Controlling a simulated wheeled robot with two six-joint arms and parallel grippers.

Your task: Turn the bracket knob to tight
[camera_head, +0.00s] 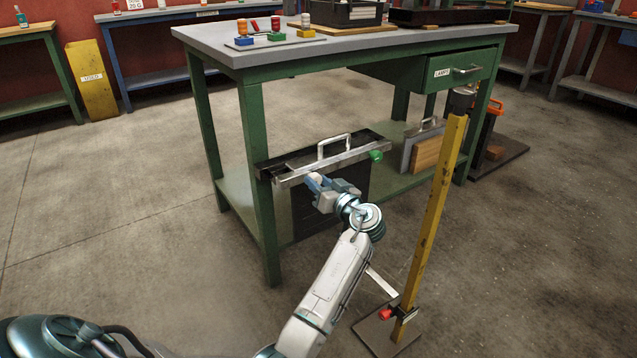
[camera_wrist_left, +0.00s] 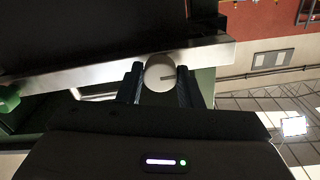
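A silver bar bracket (camera_head: 340,163) with an arched handle runs along the front of a dark unit at the green workbench. A green knob (camera_head: 376,155) sits at its right end and also shows at the left of the left wrist view (camera_wrist_left: 9,98). My left gripper (camera_head: 318,183) is at the bar's front, left of the green knob. In the left wrist view a round white knob (camera_wrist_left: 160,72) with a dark line sits between its fingers (camera_wrist_left: 160,84), filling the gap; they appear closed on it. In the head view the gripper mostly hides this knob. My right gripper is not in view.
A yellow post (camera_head: 436,215) with a red knob (camera_head: 385,314) near its base stands right of my left arm. The workbench's left front leg (camera_head: 265,190) is close to the gripper. A lower shelf (camera_head: 236,187) lies behind. The floor at left is clear.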

